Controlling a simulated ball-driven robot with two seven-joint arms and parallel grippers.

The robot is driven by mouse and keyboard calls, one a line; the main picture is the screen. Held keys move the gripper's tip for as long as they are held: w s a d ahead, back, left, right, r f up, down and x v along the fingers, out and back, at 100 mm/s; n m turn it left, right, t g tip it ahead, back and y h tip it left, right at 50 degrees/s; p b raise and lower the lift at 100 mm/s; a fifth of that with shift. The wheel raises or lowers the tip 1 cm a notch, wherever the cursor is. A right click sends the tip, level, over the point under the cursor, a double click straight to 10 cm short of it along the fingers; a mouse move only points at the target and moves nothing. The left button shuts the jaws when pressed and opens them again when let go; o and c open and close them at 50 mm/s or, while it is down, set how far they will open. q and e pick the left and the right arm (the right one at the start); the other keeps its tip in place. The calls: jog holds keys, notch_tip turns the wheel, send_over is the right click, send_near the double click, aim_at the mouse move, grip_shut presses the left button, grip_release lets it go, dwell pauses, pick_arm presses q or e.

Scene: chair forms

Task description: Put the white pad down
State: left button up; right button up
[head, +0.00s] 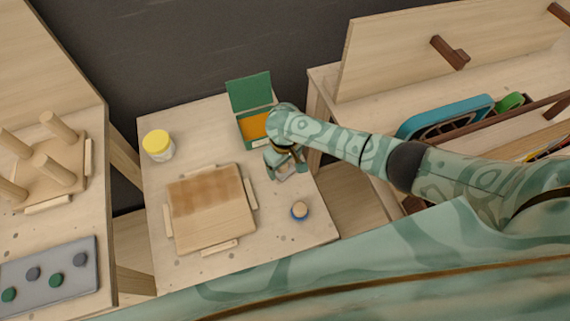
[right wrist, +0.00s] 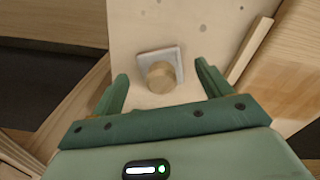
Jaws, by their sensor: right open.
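The white pad (right wrist: 178,54) is a small pale square with a round wooden knob (right wrist: 160,77) on top. It appears to lie flat on the wooden table (right wrist: 190,20). My right gripper (right wrist: 162,72) is open, with one finger on each side of the knob and a visible gap to both. In the head view my right gripper (head: 287,171) is low over the right part of the table, and it partly hides the pad (head: 290,176). My left gripper is not in view.
A pegged wooden piece (head: 45,185) and a grey plate (head: 50,278) lie on the left bench.

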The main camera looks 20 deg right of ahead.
aim_at(285, 167)
notch_tip(285, 167, up, 10)
jog(key=p, duration=0.4)
jog(key=shift+s, duration=0.1)
